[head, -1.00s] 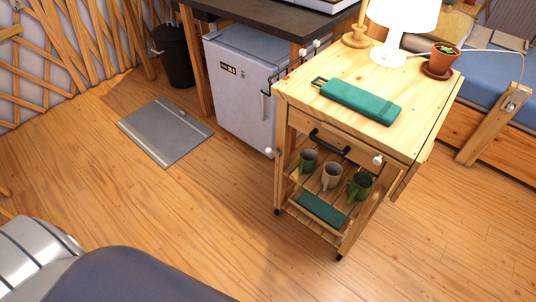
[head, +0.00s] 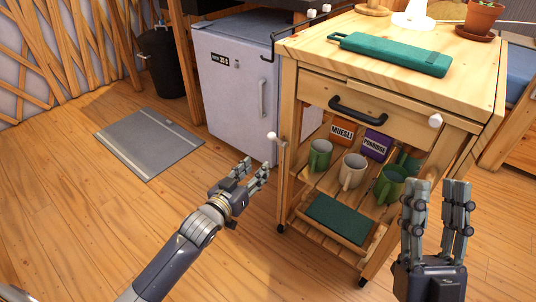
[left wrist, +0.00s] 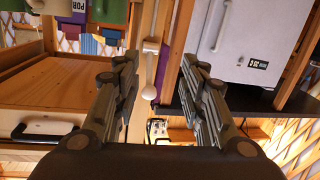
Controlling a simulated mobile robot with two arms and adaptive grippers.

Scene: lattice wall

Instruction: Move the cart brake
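The wooden cart (head: 360,88) stands right of centre. A lever with a white knob (head: 272,136), which looks like the brake, sticks out at its left front leg; in the left wrist view the white knob (left wrist: 149,92) shows between the fingers, beyond them. A second white knob (head: 435,120) is at the cart's right front corner. My left gripper (head: 254,172) is open and empty, below and left of the left knob and apart from it. My right gripper (head: 437,188) is open and empty, in front of the cart's right side, below the right knob.
The cart holds a teal case (head: 390,53) on top, mugs (head: 352,171), a muesli box (head: 342,132) and a porridge box (head: 376,144) on its shelf. A small fridge (head: 235,85) stands behind left. A grey mat (head: 148,142) lies left. The floor in front is clear.

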